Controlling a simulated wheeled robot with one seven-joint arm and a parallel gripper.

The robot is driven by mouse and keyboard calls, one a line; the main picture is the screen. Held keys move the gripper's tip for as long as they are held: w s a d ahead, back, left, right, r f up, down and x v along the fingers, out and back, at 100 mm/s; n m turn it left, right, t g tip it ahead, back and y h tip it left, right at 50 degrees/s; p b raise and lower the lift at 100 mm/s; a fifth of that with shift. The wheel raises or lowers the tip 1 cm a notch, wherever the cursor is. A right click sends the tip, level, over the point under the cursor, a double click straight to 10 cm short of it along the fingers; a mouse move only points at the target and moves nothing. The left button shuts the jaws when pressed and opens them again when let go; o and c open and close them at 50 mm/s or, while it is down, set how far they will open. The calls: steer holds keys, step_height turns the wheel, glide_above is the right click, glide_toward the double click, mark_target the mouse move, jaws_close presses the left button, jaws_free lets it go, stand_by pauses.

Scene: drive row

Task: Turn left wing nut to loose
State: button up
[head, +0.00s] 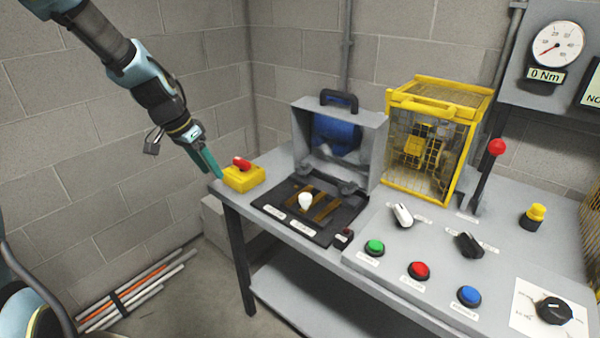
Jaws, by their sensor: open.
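A dark plate (268,208) with brass-coloured strips, a white knob (305,202) and small unreadable labels lies in front of a grey housing. Dark small fittings (347,188) sit at the housing's front foot. I cannot clearly tell which part is the left wing nut.
The grey housing (370,140) has a black handle on top and a blue motor (337,133) inside. A yellow mesh guard (440,90) stands right of it. A red-topped lever (497,147), push buttons and dark knobs fill the bench's right side. A gauge (557,45) hangs above.

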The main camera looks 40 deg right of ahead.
mark_target(300, 165)
steer(key=w+d+f+m+g+h+b, duration=0.2)
steer(key=d+m+h, duration=0.4)
steer(key=d, duration=1.4)
steer(key=shift+m+y, duration=0.4)
steer(key=shift+y, duration=0.3)
steer(key=p+x, duration=0.1)
steer(key=x, duration=0.2)
steer(key=p+x, duration=0.1)
steer(key=x, duration=0.3)
steer(key=p+x, duration=0.1)
steer(key=x, duration=0.2)
steer(key=shift+s+d+f+p, duration=0.15)
steer(key=shift+s+d+p, duration=0.2)
steer(key=shift+s, duration=0.05)
jaws_close()
